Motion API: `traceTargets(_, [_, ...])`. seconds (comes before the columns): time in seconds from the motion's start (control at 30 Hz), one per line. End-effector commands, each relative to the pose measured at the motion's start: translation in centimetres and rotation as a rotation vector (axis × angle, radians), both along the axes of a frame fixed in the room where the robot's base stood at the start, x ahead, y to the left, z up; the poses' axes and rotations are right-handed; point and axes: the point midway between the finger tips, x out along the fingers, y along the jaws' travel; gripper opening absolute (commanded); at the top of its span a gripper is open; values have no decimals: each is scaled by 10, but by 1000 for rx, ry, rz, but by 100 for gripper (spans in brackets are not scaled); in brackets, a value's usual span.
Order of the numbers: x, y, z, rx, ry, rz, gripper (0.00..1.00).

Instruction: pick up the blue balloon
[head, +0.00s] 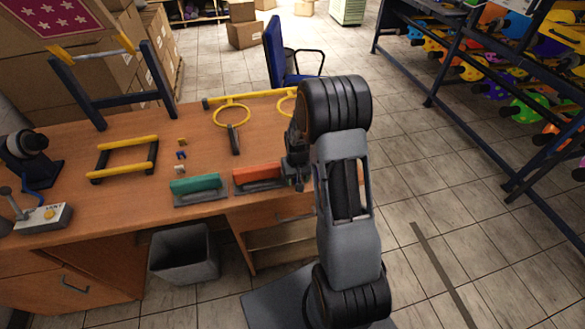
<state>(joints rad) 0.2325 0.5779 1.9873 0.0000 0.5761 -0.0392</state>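A small blue piece (181,155) lies on the wooden table, between a small yellow piece (182,142) and a small pale piece (179,170). It is the likely blue balloon, but it is too small to make out its form. My gripper (297,172) is dark and hangs over the right part of the table, beside the orange-handled tool. It is well to the right of the blue piece and apart from it. Its fingers are too dark and small to show whether they are open or shut.
Green-handled (195,187) and orange-handled (257,174) tools lie at the table's (100,208) front edge. Yellow frames (125,157) and a yellow ring (232,115) lie behind. A lever box (42,217) stands left. A rack (455,108) of colourful round items stands right.

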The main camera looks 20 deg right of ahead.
Motion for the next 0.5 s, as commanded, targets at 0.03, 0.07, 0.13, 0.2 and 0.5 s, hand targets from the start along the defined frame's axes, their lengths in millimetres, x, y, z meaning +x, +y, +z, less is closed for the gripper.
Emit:
traceTargets(0.03, [0, 0, 0, 0, 0, 0, 50])
traceTargets(0.07, [0, 0, 0, 0, 0, 0, 47])
traceTargets(0.13, [0, 0, 0, 0, 0, 0, 40])
traceTargets(0.2, [0, 0, 0, 0, 0, 0, 34])
traceTargets(0.5, [0, 0, 0, 0, 0, 0, 13])
